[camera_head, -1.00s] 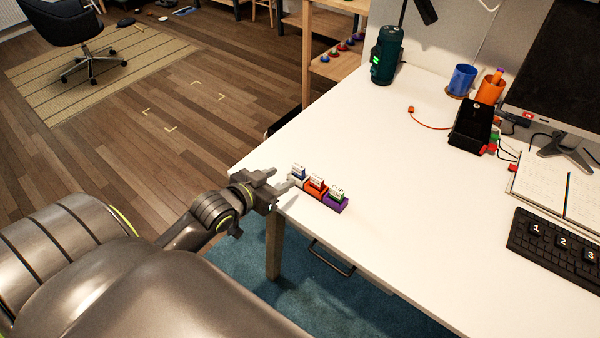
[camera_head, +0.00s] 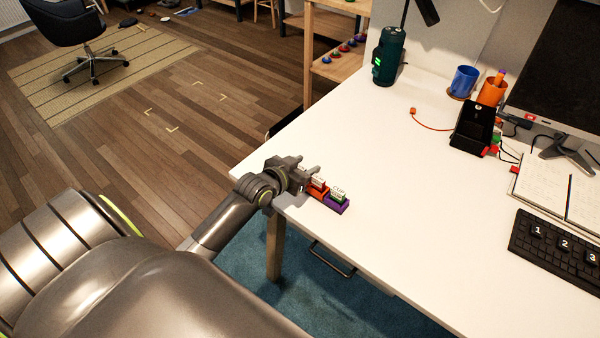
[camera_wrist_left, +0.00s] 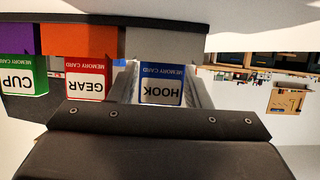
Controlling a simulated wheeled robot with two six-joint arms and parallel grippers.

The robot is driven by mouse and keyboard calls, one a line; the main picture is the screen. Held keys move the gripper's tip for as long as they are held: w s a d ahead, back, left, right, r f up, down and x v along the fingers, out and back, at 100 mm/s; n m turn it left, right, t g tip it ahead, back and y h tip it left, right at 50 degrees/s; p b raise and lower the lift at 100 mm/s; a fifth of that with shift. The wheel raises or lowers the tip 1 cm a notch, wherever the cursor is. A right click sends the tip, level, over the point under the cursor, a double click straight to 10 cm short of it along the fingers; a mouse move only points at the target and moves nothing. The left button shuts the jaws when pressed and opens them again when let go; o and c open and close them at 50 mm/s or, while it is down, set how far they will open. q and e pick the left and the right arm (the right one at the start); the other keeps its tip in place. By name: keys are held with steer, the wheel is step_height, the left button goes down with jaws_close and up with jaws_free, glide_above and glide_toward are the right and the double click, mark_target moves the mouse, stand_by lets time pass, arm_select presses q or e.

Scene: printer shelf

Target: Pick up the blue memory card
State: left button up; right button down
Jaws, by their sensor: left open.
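My left gripper (camera_wrist_left: 160,92) is open, with one finger on each side of the blue card. I cannot tell whether the fingers touch it. In the head view my left gripper (camera_head: 306,170) hides the blue card and most of its holder at the table's near left corner. My right gripper is not in view.
Next to it are a red GEAR card (camera_wrist_left: 88,79) by an orange block (camera_wrist_left: 80,40) and a green CUP card (camera_wrist_left: 24,75) by a purple block (camera_head: 336,206). The white table (camera_head: 400,190) is mostly clear. A black keyboard (camera_head: 556,250) lies to the right.

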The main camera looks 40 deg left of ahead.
arm_select(q)
steer(key=c, duration=0.7)
steer(key=shift+r, duration=0.1)
steer(key=shift+r+p, duration=2.8)
steer(key=shift+r, duration=3.9)
steer(key=s+d+r+m+h, duration=0.1)
steer(key=s+d+r, duration=0.1)
steer(key=s+d, duration=0.2)
steer(key=s+d+r+m+g+h, duration=0.1)
steer(key=s+d+r+m+h, duration=0.1)
steer(key=s+d+r, duration=0.1)
steer(key=s+d+r+m+h, duration=0.2)
steer(key=s+d, duration=0.3)
steer(key=d, duration=0.1)
steer(key=shift+s+r+g, duration=0.25)
steer(key=shift+s+g, duration=0.05)
steer(key=shift+s, duration=0.05)
